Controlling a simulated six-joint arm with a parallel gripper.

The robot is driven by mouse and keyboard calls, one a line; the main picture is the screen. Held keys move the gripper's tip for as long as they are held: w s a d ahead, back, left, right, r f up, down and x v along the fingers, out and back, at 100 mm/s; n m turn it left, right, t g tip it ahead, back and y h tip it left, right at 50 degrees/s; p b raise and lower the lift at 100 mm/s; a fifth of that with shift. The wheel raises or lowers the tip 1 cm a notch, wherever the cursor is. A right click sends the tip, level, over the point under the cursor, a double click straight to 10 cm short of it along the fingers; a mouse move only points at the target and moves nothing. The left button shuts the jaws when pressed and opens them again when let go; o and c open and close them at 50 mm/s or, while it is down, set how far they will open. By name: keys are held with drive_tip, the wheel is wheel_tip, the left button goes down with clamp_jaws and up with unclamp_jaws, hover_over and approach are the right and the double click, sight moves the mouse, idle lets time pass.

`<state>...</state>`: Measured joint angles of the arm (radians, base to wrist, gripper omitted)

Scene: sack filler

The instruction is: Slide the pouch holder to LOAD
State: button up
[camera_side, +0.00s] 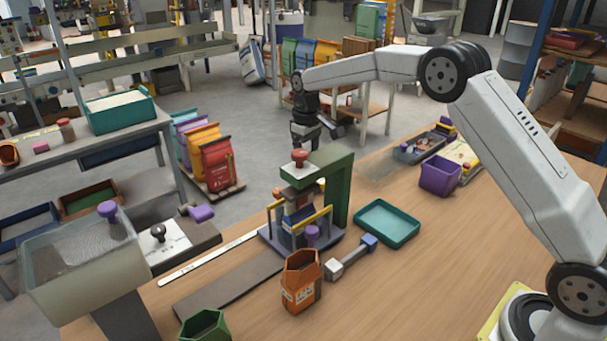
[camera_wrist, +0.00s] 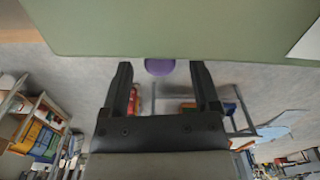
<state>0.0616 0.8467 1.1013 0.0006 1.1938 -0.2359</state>
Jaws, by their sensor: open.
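The pouch holder (camera_side: 290,222), with yellow rails and a purple knob (camera_side: 311,235) at its front, stands under the green press frame (camera_side: 339,190). An upright dark and orange pouch seems to be in it, partly hidden. A dark track (camera_side: 225,286) runs from it toward the front left. My gripper (camera_side: 318,133) is open, high behind the top of the press, well above the holder's knob. In the wrist view the open fingers (camera_wrist: 162,68) point at a green surface (camera_wrist: 180,28), and a purple round thing (camera_wrist: 160,67) shows between their tips; I cannot tell which part it is.
A red knob (camera_side: 299,156) tops the press. A cloudy hopper (camera_side: 85,262) stands left. An orange container (camera_side: 301,282), a grey-blue handled piece (camera_side: 352,256), a teal tray (camera_side: 388,223) and a purple bin (camera_side: 440,177) are on the table.

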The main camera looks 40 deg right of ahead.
drive_tip(key=shift+f, duration=0.6)
clamp_jaws()
idle(1.1)
